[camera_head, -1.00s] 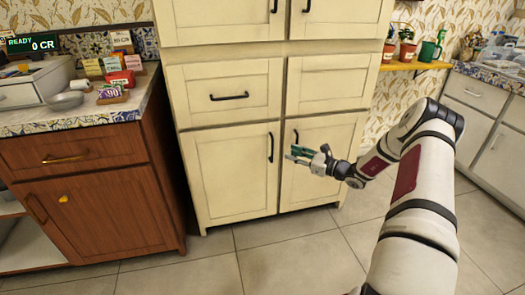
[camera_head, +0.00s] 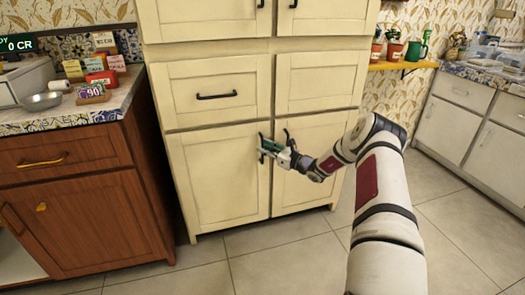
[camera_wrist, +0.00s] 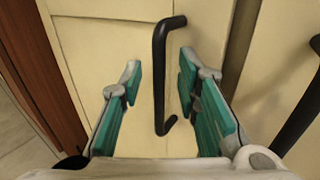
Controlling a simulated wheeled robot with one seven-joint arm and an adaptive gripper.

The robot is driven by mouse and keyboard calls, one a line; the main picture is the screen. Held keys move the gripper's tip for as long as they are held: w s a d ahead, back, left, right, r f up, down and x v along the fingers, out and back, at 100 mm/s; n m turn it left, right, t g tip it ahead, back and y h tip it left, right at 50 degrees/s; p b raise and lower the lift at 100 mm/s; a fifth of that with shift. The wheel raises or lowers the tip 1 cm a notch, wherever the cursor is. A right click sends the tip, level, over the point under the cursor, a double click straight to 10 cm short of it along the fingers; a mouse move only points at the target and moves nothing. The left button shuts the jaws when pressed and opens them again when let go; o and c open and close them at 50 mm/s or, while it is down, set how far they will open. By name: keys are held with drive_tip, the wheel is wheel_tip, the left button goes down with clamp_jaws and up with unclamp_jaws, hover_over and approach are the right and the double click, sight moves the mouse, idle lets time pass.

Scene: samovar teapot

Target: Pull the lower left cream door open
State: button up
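The lower left cream door (camera_head: 215,185) is closed, flush with the cabinet front. Its black bar handle (camera_wrist: 158,70) runs upright along the door's right edge. In the head view my gripper (camera_head: 264,148) is in front of that handle and hides most of it. In the wrist view my gripper (camera_wrist: 160,88) is open, with one teal-padded finger on each side of the handle. Gaps show between the handle and both fingers. The handle's lower end lies between the fingers, and its upper end reaches past the fingertips. I cannot tell the exact depth.
The lower right cream door (camera_head: 312,160) is closed beside it; its handle (camera_wrist: 302,105) shows right of my gripper. A cream drawer (camera_head: 218,92) is above. A brown wooden counter (camera_head: 85,215) stands close on the left. The tiled floor (camera_head: 275,265) in front is clear.

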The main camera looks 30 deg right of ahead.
drive_tip(key=shift+x, duration=0.9)
clamp_jaws()
drive_tip(key=shift+s, duration=0.1)
